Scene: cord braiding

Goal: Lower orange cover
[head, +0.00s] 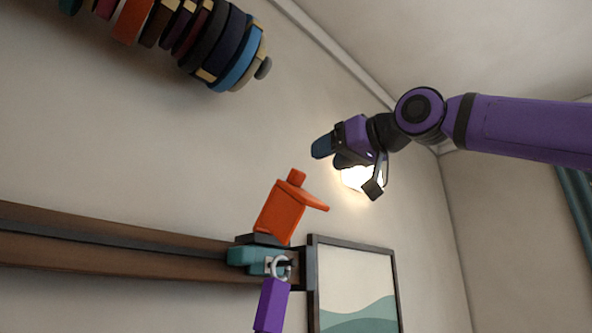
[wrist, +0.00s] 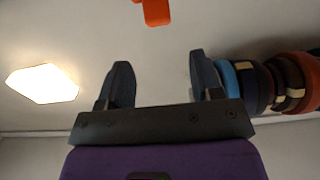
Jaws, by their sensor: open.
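The orange cover (head: 281,211) stands raised and tilted above a teal block (head: 247,256) at the right end of a brown rail. It has a small knob on top and a lip sticking out to the right. Part of something orange, likely the cover, also shows at the top edge of the wrist view (wrist: 156,11). My gripper (head: 328,153) is up and to the right of the cover, apart from it. In the wrist view my gripper (wrist: 160,85) has its two dark fingers spread wide with nothing between them.
The brown rail (head: 120,243) runs along the wall. A purple tag (head: 271,304) hangs from a ring below the teal block. A framed picture (head: 355,285) is right of it. A row of coloured discs (head: 205,45) is at upper left. A lit lamp (head: 360,178) is behind my gripper.

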